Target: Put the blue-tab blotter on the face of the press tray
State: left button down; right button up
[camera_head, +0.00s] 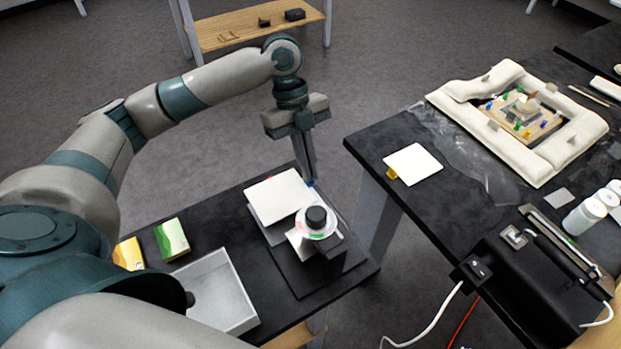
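A white square blotter (278,195) lies on a small stack on the low black table. A blue tab (311,183) shows at its right edge, and a small red tab shows at its upper left edge. My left gripper (311,178) points down at that right edge, its fingertips at the blue tab. Its fingers look close together, but I cannot tell whether they pinch the tab. Another white blotter with a yellow tab (415,163) lies on the right-hand table. I cannot tell which surface is the press tray. My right gripper is not in view.
A black-knobbed round device (316,220) stands close in front of the stack. A pale open tray (222,292) and green and yellow packets (171,239) lie left. The right table holds a padded white frame (460,98) and a black machine (530,275). A gap separates the tables.

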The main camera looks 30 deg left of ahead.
aim_at(311, 185)
pick_arm(q)
jog(key=shift+s+d+f, duration=0.3)
jog(key=shift+d+f, duration=0.1)
jog(key=shift+d, duration=0.1)
jog(key=shift+f+p, duration=0.65)
jog(key=shift+f, duration=1.35)
jog(key=c, duration=2)
grip_release()
jog(key=shift+r, duration=0.1)
